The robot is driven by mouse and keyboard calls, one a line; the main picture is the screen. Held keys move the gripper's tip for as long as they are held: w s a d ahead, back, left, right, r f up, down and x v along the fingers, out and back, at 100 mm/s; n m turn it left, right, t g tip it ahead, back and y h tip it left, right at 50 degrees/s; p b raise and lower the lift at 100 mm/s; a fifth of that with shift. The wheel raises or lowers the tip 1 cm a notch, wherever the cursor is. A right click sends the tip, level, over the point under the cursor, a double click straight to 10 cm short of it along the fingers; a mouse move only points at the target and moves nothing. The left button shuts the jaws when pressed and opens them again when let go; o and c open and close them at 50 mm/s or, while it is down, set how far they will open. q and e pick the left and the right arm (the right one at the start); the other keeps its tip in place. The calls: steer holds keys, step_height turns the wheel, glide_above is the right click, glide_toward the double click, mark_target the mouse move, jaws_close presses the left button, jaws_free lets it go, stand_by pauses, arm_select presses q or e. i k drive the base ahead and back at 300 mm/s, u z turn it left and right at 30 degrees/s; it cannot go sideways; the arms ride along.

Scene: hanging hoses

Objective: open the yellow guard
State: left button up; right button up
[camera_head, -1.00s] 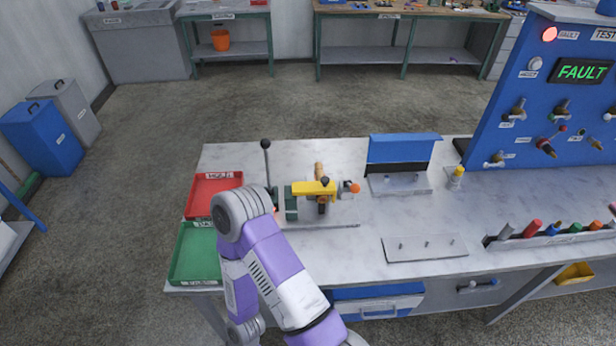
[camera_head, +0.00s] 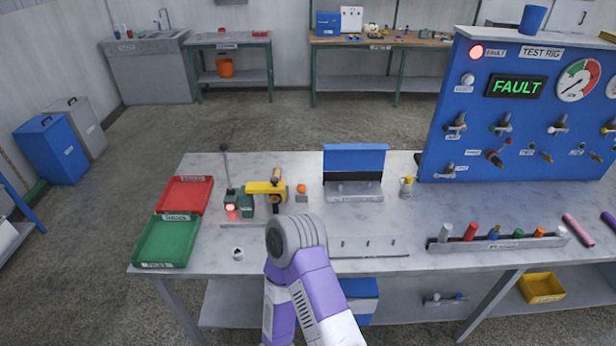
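The yellow guard (camera_head: 265,187) is a small flat piece on the green machine (camera_head: 246,204) at the left of the workbench. It lies roughly level; a dark knob or part stands at its right end. A lever with a black ball top (camera_head: 224,148) rises at the machine's left, and a red light glows on its front. One of my purple and white arms reaches up from the bottom middle, its rounded grey joint in front of the bench, right of and nearer than the machine. Neither gripper shows; nothing of mine touches the guard.
A red tray (camera_head: 185,180) and a green tray (camera_head: 165,258) sit left of the machine. The blue test rig (camera_head: 440,130) showing FAULT stands at the right.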

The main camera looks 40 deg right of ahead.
mark_target(275, 186)
steer(key=z, duration=0.9)
steer(key=i, duration=0.4)
steer(key=u, duration=0.05)
